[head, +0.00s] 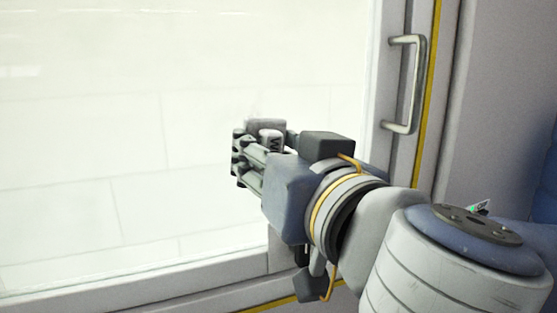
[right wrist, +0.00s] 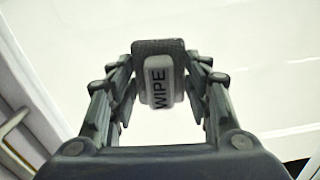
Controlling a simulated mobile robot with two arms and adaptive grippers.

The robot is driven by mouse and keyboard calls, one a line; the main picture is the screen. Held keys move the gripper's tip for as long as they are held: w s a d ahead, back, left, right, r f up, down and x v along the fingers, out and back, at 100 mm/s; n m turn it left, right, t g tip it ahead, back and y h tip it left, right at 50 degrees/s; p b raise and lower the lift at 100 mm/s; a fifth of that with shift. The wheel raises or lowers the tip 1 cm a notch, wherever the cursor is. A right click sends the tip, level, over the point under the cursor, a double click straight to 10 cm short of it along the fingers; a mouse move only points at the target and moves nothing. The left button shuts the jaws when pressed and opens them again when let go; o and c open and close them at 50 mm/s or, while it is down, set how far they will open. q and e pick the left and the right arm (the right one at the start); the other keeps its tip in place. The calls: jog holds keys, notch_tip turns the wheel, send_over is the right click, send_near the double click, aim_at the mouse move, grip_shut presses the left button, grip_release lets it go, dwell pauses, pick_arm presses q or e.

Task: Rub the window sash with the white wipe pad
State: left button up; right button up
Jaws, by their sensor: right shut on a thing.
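The window sash (head: 389,160) is a pale frame around a large glass pane (head: 130,130), with a grey pull handle (head: 415,85) on its right side. My right gripper (head: 250,155) is in front of the lower right part of the pane. It is shut on the wipe pad (head: 266,127), a light block with a grey face. In the right wrist view the pad (right wrist: 160,80) sits between the fingers with the word WIPE showing. Its grey face is on the glass side; I cannot tell whether it touches the glass. My left gripper is not in view.
A yellow strip (head: 428,95) runs along the sash's right edge, beside a grey wall panel (head: 500,90). The handle stands out from the frame to the right of my gripper. The glass to the left of the gripper is clear.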

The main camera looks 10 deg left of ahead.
aim_at(265, 123)
jog(key=shift+r, duration=0.8)
jog(key=shift+s+a+f+b, duration=0.1)
jog(key=shift+s+a+b, duration=0.25)
jog(key=shift+a+b, duration=0.35)
jog(key=shift+s+a+b, duration=0.6)
jog(key=shift+s+a, duration=0.15)
jog(key=shift+a, duration=0.25)
jog(key=shift+r, duration=1)
jog(key=shift+w+d+f, duration=0.1)
jog(key=shift+w+d, duration=0.15)
jog(key=shift+d, duration=0.05)
jog(key=shift+w+d+b, duration=0.35)
jog(key=shift+w+d, duration=0.1)
jog(key=shift+d, duration=0.25)
jog(key=shift+w+d+b, duration=0.35)
jog(key=shift+w+d, duration=0.1)
jog(key=shift+d, duration=0.25)
